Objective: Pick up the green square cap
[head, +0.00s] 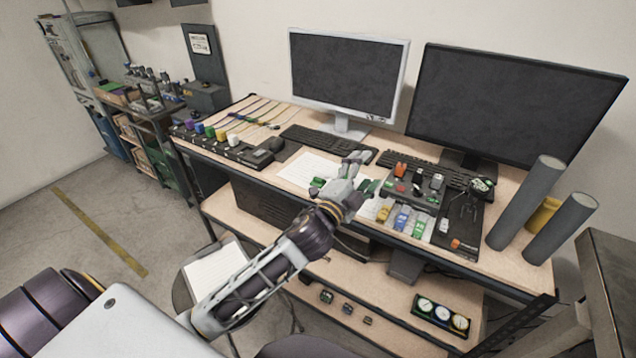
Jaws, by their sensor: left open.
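A small green cap (420,228) lies near the front edge of the desk, in a row with a yellow cap (383,212) and a blue cap (402,218). Its exact shape is too small to tell. Another green piece (318,182) shows left of my left gripper, and a further green piece (368,187) shows just right of it, partly hidden by the gripper. My left gripper (356,160) is open over the middle of the desk, up and left of the row of caps. I see nothing between its fingers. My right gripper is out of view.
A button box (414,184) stands behind the caps. Two grey cylinders (525,203) stand at the right end of the desk (480,240). Two monitors (345,75) and keyboards (330,143) fill the back. A black panel with coloured knobs (235,140) is at left.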

